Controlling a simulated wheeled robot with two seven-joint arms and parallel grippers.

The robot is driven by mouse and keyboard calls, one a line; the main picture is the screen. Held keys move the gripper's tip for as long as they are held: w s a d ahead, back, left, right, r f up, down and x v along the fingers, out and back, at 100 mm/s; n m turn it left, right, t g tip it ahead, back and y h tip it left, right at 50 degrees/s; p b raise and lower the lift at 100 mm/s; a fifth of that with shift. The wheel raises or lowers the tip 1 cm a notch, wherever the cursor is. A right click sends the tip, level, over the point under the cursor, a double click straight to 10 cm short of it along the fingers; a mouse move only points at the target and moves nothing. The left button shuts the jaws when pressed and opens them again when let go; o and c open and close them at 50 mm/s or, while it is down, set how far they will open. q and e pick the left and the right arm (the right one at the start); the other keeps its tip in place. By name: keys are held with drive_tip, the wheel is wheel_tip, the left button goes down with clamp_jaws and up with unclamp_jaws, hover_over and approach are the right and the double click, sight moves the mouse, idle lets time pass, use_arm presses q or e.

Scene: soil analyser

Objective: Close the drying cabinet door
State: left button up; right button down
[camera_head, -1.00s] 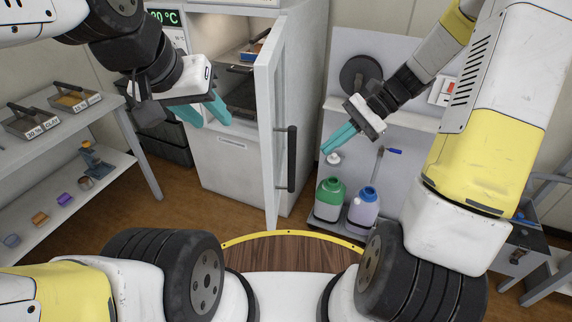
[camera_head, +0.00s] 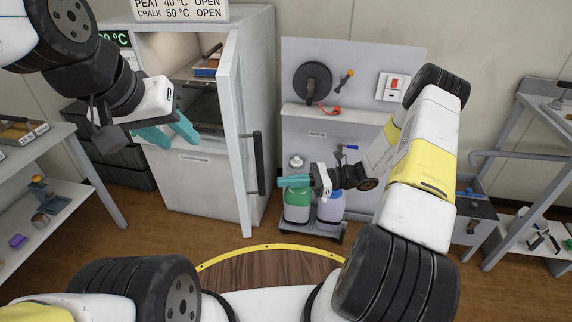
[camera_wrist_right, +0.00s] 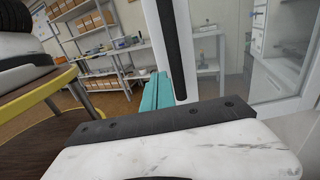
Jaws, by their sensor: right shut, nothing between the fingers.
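The drying cabinet (camera_head: 195,185) is white. Its door (camera_head: 228,120) stands open, seen nearly edge-on, with a long black handle (camera_head: 258,165). My right gripper (camera_head: 285,181) is shut and empty, pointing left, a little right of the handle's lower end. In the right wrist view the teal fingers (camera_wrist_right: 155,92) are in front of the white door (camera_wrist_right: 158,40), beside the dark handle (camera_wrist_right: 172,45); whether they touch is unclear. My left gripper (camera_head: 168,134) is open and empty, in front of the cabinet's left part, its fingers spread.
A green-labelled bottle (camera_head: 297,205) and a purple one (camera_head: 331,208) stand on a low cart below my right gripper. A grey panel with a black reel (camera_head: 305,82) is behind. A shelf table (camera_head: 85,175) is at left. The floor before the cabinet is clear.

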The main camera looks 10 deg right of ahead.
drive_tip(key=a, duration=0.9)
drive_tip(key=shift+a, duration=0.35)
